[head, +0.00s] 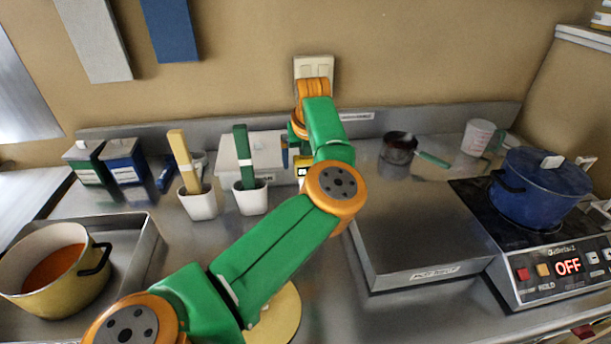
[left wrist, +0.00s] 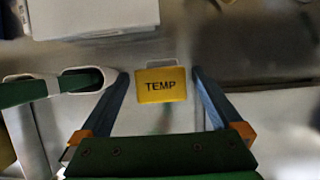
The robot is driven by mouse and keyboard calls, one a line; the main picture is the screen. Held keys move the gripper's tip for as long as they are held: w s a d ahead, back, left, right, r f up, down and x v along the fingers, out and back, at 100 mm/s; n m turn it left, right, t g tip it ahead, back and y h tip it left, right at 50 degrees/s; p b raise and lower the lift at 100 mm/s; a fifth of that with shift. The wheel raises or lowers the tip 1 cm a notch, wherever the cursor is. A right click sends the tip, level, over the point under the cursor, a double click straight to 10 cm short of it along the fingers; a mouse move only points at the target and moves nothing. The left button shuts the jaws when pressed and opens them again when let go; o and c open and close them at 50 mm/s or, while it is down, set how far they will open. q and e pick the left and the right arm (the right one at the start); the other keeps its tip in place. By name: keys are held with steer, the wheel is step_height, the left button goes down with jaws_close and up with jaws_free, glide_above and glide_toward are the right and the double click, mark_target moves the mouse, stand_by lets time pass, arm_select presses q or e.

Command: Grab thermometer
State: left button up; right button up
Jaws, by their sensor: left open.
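A yellow block marked TEMP (left wrist: 162,86), which looks like the thermometer, shows in the left wrist view between my fingers. In the head view a small part of the yellow thermometer (head: 302,172) shows below my left wrist; my arm hides the rest. My left gripper (left wrist: 160,76) is open, with one blue finger on each side of the yellow block and a visible gap on both sides. In the head view only a bit of the left gripper (head: 287,154) shows beside the arm. My right gripper is in neither view.
A white holder with a green-handled tool (head: 250,199) stands close left of the gripper, and another with a tan handle (head: 199,203) beyond it. A grey scale (head: 415,235) lies right. A blue pot (head: 541,190) sits on the burner; a yellow pot (head: 70,300) stands at left.

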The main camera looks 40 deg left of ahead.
arm_select(q)
steer(key=shift+f, duration=0.15)
steer(key=c, duration=0.6)
jaws_close()
